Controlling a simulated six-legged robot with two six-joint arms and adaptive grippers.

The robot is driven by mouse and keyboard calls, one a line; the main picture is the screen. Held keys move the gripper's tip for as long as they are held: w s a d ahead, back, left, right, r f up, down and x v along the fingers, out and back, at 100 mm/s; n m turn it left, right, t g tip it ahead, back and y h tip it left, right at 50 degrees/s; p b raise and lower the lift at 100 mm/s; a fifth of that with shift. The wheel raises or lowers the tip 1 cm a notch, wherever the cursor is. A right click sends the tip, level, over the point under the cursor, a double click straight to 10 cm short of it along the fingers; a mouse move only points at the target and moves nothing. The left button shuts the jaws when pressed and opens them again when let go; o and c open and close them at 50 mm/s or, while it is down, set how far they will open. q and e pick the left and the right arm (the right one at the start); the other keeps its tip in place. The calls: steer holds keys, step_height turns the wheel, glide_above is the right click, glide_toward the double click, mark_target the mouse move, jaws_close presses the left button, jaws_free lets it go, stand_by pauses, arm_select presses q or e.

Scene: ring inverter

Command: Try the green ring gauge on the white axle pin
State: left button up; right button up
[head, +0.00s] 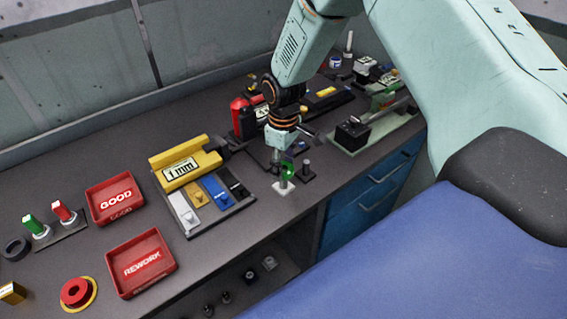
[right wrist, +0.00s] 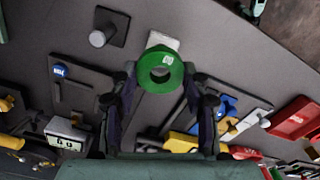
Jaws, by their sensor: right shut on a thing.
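The green ring gauge (head: 288,169) is between the fingertips of my right gripper (head: 284,154), which is shut on it. In the right wrist view the ring (right wrist: 160,69) faces the camera at the gripper's (right wrist: 160,82) fingertips. The white axle pin stands on a white base (head: 283,188) near the bench's front edge, directly below the ring in the head view. Part of the white base (right wrist: 163,40) shows behind the ring in the right wrist view. The ring hides the pin there, so I cannot tell whether the pin is in the hole. My left gripper is not in view.
A dark plate with a grey pin (head: 306,168) stands close to the right of the white base. Red GOOD (head: 114,198) and REWORK (head: 141,262) trays are further left.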

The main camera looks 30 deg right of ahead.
steer(key=shift+f, duration=0.35)
stand_by(0.6)
steer(key=shift+r, duration=0.1)
stand_by(0.7)
steer(key=shift+r+p, duration=2.2)
steer(key=shift+r, duration=0.4)
